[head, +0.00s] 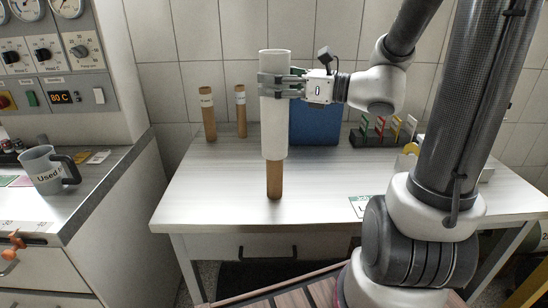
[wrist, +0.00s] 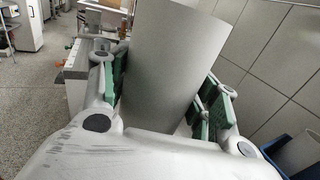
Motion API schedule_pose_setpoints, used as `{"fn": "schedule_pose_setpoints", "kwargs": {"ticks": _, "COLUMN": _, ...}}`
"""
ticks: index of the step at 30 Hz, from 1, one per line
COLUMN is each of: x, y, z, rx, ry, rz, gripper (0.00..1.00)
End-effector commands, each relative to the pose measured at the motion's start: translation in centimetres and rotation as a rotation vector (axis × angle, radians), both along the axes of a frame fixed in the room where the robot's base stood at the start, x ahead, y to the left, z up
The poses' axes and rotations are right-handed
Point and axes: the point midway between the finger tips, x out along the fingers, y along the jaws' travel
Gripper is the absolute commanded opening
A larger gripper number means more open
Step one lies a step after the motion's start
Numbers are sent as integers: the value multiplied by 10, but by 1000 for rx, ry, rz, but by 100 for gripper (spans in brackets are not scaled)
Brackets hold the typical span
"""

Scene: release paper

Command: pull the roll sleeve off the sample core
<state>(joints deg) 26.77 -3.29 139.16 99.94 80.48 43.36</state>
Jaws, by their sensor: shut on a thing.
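The roll sleeve (head: 274,125) is a tall white tube, upright above the table. My gripper (head: 276,86) is shut on its upper part, with grey fingers on its sides. In the wrist view the sleeve (wrist: 165,65) stands between the green finger pads of my gripper (wrist: 160,95). The sample core (head: 274,180) is a brown cylinder showing below the sleeve's lower edge. Its upper end is hidden; I cannot tell how far it reaches into the sleeve.
Two brown cores (head: 208,114) stand at the table's back left. A blue box (head: 315,125) is behind the sleeve, and a rack with coloured tags (head: 380,130) is to its right. A grey mug (head: 45,168) stands on the left counter. The table's front left (head: 215,195) is clear.

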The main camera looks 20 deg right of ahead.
Motion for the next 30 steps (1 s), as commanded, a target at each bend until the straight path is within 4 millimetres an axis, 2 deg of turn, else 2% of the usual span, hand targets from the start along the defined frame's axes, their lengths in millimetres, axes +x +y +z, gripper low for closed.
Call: {"fn": "schedule_pose_setpoints", "kwargs": {"ticks": 30, "x": 0, "y": 0, "z": 56, "rx": -1, "ry": -3, "rz": 1, "gripper": 34}}
